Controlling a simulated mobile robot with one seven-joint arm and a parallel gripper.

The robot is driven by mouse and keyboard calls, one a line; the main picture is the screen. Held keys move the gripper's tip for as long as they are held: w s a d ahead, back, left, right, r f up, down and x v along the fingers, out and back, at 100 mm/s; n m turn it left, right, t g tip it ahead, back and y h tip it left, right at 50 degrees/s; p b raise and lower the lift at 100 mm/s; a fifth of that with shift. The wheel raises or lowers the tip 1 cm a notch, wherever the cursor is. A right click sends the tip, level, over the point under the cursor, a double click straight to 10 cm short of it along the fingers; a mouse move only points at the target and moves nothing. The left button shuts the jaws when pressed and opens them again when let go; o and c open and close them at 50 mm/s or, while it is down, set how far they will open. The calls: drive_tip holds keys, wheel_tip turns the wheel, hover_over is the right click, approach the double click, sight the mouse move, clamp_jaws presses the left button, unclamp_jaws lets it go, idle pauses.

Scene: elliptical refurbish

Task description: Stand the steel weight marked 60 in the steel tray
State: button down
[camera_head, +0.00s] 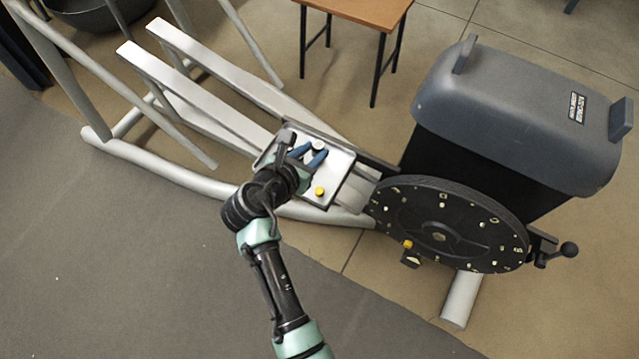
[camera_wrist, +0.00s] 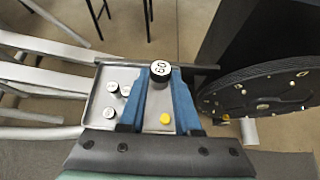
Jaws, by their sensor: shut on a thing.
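The weight marked 60 (camera_wrist: 160,70) has a white top with dark figures and a dark side. It is upright between the blue fingertips of my gripper (camera_wrist: 164,80), which is shut on it. In the head view the weight's pale top (camera_head: 318,145) shows between the fingers of my gripper (camera_head: 316,151), over the far part of the steel tray (camera_head: 338,180). I cannot tell whether its base touches the tray. In the wrist view the steel tray (camera_wrist: 98,101) lies below, partly hidden by my fingers.
Several smaller white-topped weights (camera_wrist: 109,113) stand at the tray's left in the wrist view. A yellow piece (camera_wrist: 165,118) lies near the tray's front, also visible in the head view (camera_head: 319,191). A black flywheel (camera_head: 445,225) and grey housing (camera_head: 520,110) stand close at right.

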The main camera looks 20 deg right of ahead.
sight(317, 181)
drive_tip(key=f+n+t+b, duration=0.1)
drive_tip(key=f+b, duration=0.2)
drive_tip(key=f, duration=0.1)
drive_tip(key=w+d+f+n+t+b, duration=0.1)
drive_tip(key=f+b, duration=0.2)
drive_tip(key=f, duration=0.2)
drive_tip(key=f+n+t+b, duration=0.1)
drive_tip(key=f+b, duration=0.2)
drive_tip(key=f, duration=0.2)
drive_tip(key=shift+w+d+b, duration=0.25)
drive_tip(key=shift+w+b, duration=0.05)
drive_tip(key=shift+w, duration=0.1)
drive_tip(key=shift+r, duration=0.2)
drive_tip(key=c, duration=0.6)
unclamp_jaws()
drive_tip(key=shift+f, duration=0.1)
